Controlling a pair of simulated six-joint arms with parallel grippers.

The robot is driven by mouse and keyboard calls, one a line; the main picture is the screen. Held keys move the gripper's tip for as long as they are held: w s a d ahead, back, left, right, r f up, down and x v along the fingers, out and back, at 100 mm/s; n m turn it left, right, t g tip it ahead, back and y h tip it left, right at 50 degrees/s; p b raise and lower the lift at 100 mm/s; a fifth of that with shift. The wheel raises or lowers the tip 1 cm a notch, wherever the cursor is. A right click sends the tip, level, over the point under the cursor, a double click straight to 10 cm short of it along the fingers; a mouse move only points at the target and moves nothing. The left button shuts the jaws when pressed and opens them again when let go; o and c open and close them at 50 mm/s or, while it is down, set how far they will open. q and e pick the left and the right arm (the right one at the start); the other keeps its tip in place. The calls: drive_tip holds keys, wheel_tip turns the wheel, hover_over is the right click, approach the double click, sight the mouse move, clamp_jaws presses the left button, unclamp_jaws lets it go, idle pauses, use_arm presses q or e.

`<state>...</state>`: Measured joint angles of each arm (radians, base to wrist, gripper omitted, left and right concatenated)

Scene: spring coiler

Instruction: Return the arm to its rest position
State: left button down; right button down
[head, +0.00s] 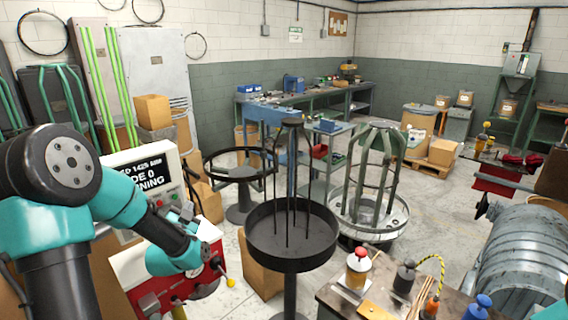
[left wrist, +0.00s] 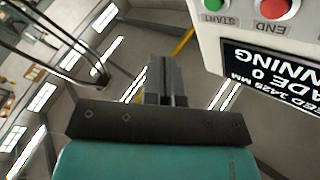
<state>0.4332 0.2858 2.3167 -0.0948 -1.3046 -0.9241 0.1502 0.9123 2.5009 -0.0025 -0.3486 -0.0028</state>
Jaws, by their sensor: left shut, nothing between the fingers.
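My left arm comes in from the left in the head view, and its gripper (head: 184,212) is beside the control box (head: 136,163) with a lit display. In the left wrist view the fingers of my left gripper (left wrist: 166,72) are together, shut and empty. The control box (left wrist: 212,40) shows there upside down at the upper right, with a green START button (left wrist: 217,6) and a red END button (left wrist: 273,8). The fingers are apart from the box in that view. My right gripper is not in view.
A dark round tray on a stand (head: 292,252) with upright rods is right of my left arm. A red machine (head: 160,278) with gauges is under the wrist. A bench (head: 340,300) with bottles is at the front right. Open floor lies beyond.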

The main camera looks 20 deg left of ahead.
use_arm(q)
drive_tip(key=d+f+n+g+h, duration=0.1)
drive_tip(key=d+f+g+h, duration=0.3)
drive_tip(key=d+f, duration=0.7)
drive_tip(key=d+f+n+g+h, duration=0.1)
drive_tip(key=d+f+g+h, duration=0.4)
drive_tip(key=f, duration=0.9)
drive_tip(key=s+d+f+n+g+h, duration=0.2)
drive_tip(key=s+d+f+g, duration=0.6)
drive_tip(key=s+d+f, duration=0.6)
drive_tip(key=shift+s+d+f+h, duration=0.25)
drive_tip(key=shift+s+d+h, duration=0.05)
drive_tip(key=shift+s+d, duration=0.85)
